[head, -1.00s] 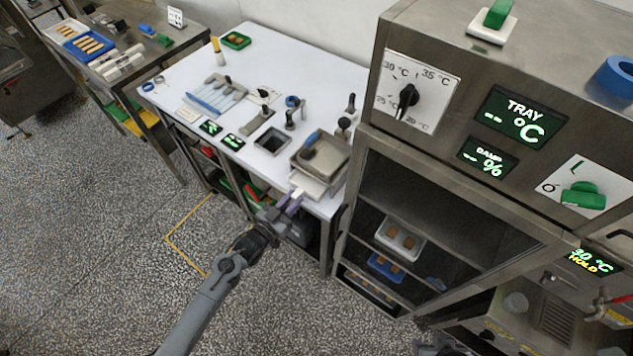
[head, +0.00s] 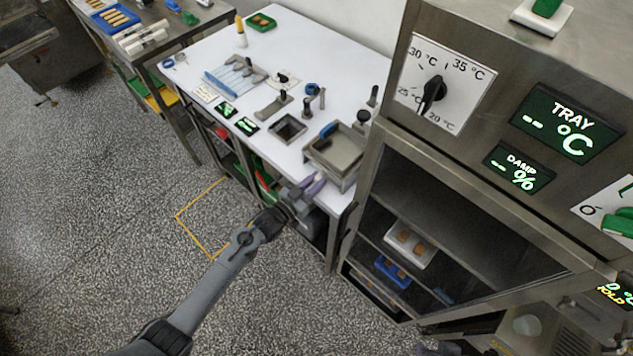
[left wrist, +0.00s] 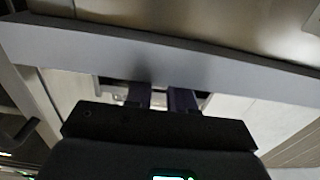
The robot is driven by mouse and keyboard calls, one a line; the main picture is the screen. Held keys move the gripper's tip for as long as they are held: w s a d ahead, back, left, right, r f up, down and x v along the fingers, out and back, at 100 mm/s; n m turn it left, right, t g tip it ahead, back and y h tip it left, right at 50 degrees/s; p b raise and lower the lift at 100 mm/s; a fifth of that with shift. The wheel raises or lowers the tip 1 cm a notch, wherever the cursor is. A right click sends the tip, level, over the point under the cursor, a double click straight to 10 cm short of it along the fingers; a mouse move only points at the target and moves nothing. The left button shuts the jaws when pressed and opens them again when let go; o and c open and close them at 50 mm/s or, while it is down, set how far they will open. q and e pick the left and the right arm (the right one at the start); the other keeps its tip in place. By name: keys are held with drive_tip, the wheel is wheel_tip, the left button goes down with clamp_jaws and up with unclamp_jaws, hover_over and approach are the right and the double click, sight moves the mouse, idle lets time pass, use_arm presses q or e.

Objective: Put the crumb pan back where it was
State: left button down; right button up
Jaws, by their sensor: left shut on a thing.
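My left gripper (head: 316,183) is at the front edge of the white bench, just in front of the small steel enrober unit (head: 337,150). Its purple fingers are shut on the front of the crumb pan, which is low under that unit. In the head view the pan is mostly hidden by the fingers and the unit. In the left wrist view the two dark fingers (left wrist: 160,98) straddle a small pale part below a wide grey bar (left wrist: 230,62). How far the pan sits inside the unit cannot be told. My right gripper is not clearly in view.
The white bench top (head: 215,50) holds a square steel well (head: 288,128), blue-handled tools (head: 232,75) and a green tray (head: 261,22). A tall steel cabinet (head: 400,150) stands close on the right. Floor in front of the bench is clear, with a yellow outline (head: 205,225).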

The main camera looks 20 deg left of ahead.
use_arm(q)
drive_tip(key=shift+w, duration=0.15)
drive_tip(key=shift+f, duration=0.15)
drive_tip(key=c, duration=0.9)
unclamp_jaws()
